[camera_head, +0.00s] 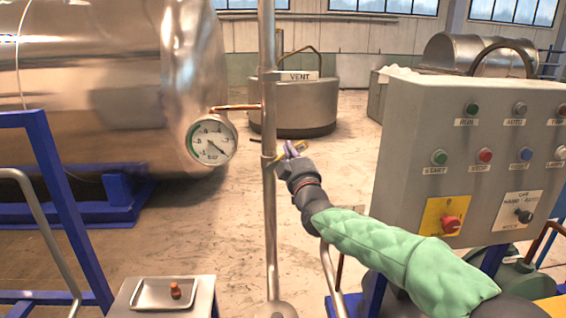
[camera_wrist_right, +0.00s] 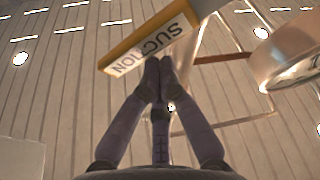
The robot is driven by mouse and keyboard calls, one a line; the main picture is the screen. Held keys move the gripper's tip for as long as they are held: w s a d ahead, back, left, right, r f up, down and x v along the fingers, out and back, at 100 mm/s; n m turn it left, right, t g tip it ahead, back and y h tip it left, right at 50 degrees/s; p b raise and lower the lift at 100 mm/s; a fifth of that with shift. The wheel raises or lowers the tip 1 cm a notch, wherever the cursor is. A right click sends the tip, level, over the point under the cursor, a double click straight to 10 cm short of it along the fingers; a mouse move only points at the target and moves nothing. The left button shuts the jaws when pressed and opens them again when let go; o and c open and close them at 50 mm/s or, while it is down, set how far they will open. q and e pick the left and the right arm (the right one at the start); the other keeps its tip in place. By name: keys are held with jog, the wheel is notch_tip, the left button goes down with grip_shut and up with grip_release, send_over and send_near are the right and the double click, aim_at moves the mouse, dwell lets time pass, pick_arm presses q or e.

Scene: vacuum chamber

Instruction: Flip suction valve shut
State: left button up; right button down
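The suction valve's yellow lever (camera_head: 308,147) shows as small yellow parts beside the upright metal pipe (camera_head: 268,210), mostly hidden behind my right gripper (camera_head: 291,150). In the right wrist view, a plate marked SUCTION with a yellow edge (camera_wrist_right: 150,38) crosses the top at a slant. My right gripper's fingers (camera_wrist_right: 160,72) are together, with their tips at the plate's lower edge. I see nothing held between them, and cannot tell whether they touch the plate. My left gripper is not in view.
A grey control box (camera_head: 400,150) stands at right. A tray (camera_head: 150,293) with a small orange-red item is at the front left. A large metal tank (camera_head: 90,80) fills the left.

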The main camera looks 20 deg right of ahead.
pick_arm(q)
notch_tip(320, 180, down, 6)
jog(key=b, duration=0.5)
pick_arm(e)
jog(key=shift+s+d+f+m+h, duration=0.1)
jog(key=shift+d+f+m+h, duration=0.45)
jog(key=shift+m, duration=1)
jog(key=shift+s+d+f+m+h, duration=0.15)
jog(key=shift+d+f+m+h, duration=0.15)
jog(key=shift+f+m+h, duration=0.9)
jog(key=shift+s+d+f+m+h, duration=0.1)
jog(key=shift+d+f+m+h, duration=0.25)
jog(key=shift+m, duration=1.5)
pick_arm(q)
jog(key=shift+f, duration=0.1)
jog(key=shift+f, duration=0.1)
pick_arm(e)
jog(key=shift+d, duration=0.1)
